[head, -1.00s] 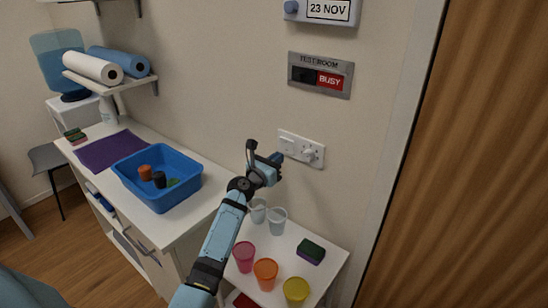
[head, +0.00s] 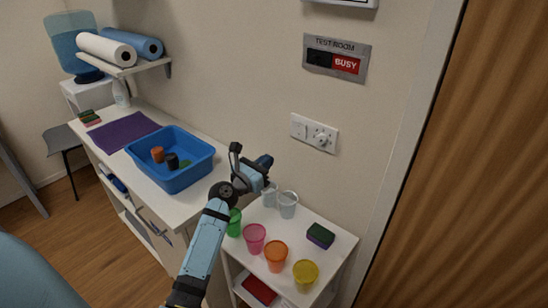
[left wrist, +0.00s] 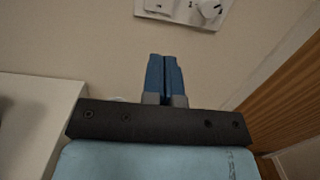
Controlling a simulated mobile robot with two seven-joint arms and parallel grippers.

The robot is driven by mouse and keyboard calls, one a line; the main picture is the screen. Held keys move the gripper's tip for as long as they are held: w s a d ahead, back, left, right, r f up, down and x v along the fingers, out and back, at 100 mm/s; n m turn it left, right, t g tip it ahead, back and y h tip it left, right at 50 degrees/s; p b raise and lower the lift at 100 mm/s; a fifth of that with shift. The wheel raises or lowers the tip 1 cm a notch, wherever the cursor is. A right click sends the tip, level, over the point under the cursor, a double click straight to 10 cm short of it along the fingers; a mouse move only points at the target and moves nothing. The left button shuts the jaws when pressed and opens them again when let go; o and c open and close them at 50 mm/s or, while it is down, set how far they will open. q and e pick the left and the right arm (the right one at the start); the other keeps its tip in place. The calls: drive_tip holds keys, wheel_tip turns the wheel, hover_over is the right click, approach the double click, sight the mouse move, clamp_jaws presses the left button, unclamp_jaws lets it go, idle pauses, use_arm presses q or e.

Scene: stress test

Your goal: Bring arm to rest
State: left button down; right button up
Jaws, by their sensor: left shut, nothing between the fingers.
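My left arm reaches up from the bottom of the head view. Its gripper (head: 264,161) is in front of the wall, just above the back of the small white table (head: 318,270). In the left wrist view the blue fingers (left wrist: 166,78) lie side by side, shut with nothing between them, and point at the wall below the switch plate. My right gripper shows in neither view.
Clear cups (head: 288,204) stand just below the gripper. Green, pink (head: 254,238), orange (head: 276,256) and yellow (head: 305,274) cups and a sponge (head: 320,236) share the table. A blue tub (head: 172,177) is on the counter, left. The switch plate (head: 313,132) is close by.

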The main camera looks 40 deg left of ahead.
use_arm(q)
drive_tip(key=shift+f, duration=0.1)
drive_tip(key=s+d+f+m+g+p, duration=0.3)
drive_tip(key=s+d+f+m+g, duration=0.2)
drive_tip(key=s+d+f+m, duration=1.15)
drive_tip(key=s+d+f+m+g+p, duration=0.1)
drive_tip(key=s+d+m, duration=0.1)
drive_tip(key=s+m, duration=0.4)
drive_tip(key=s+d+f+m+g+h+p, duration=0.1)
drive_tip(key=s+d+m, duration=0.2)
drive_tip(key=m, duration=1.2)
drive_tip(key=s, duration=0.3)
drive_tip(key=shift+s+d+g+h, duration=0.3)
drive_tip(key=shift+s+d+g, duration=0.05)
drive_tip(key=shift+s+g, duration=0.05)
drive_tip(key=shift+m, duration=0.25)
